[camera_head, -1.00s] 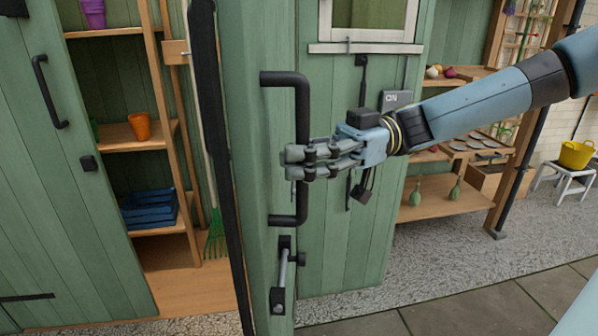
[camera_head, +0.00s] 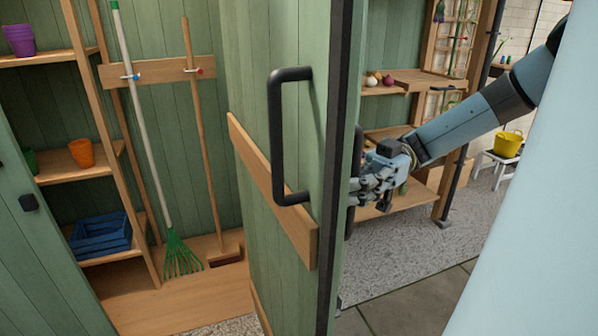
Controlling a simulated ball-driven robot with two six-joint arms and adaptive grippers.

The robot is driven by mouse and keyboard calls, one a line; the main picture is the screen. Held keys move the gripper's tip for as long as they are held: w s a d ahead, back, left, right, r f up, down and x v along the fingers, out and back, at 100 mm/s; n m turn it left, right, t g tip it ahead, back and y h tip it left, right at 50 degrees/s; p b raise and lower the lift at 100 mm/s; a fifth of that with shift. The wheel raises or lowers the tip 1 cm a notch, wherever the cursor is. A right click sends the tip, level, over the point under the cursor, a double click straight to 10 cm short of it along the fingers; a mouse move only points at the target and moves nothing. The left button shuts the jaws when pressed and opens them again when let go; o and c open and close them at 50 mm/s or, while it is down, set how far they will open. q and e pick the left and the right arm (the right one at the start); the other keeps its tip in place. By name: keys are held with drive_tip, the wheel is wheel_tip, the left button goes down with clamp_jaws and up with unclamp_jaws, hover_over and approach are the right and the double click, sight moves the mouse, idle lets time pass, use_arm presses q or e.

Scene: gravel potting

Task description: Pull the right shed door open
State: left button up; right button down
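The right shed door (camera_head: 262,230) is green and stands swung outward, almost edge-on to me. Its inner face shows, with a wooden brace (camera_head: 270,190) and a black inner handle (camera_head: 288,140). My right gripper (camera_head: 362,192) is on the outer side of the door. Its fingers are closed around the black outer handle (camera_head: 357,145), partly hidden by the handle and door edge. My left gripper is not in view.
The left door (camera_head: 40,270) is at the left edge. Inside are shelves with an orange pot (camera_head: 81,153), a blue crate (camera_head: 101,236), a green rake (camera_head: 181,255) and a broom (camera_head: 225,250). A yellow bucket (camera_head: 508,144) stands at right; gravel (camera_head: 380,250) lies below my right arm.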

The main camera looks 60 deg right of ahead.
drive_tip(key=shift+d, duration=0.3)
drive_tip(key=c, duration=1.5)
unclamp_jaws()
drive_tip(key=shift+w+f, duration=0.15)
drive_tip(key=shift+w, duration=0.05)
drive_tip(key=shift+o, duration=1.3)
drive_tip(key=shift+s, duration=0.2)
drive_tip(key=v, duration=1.2)
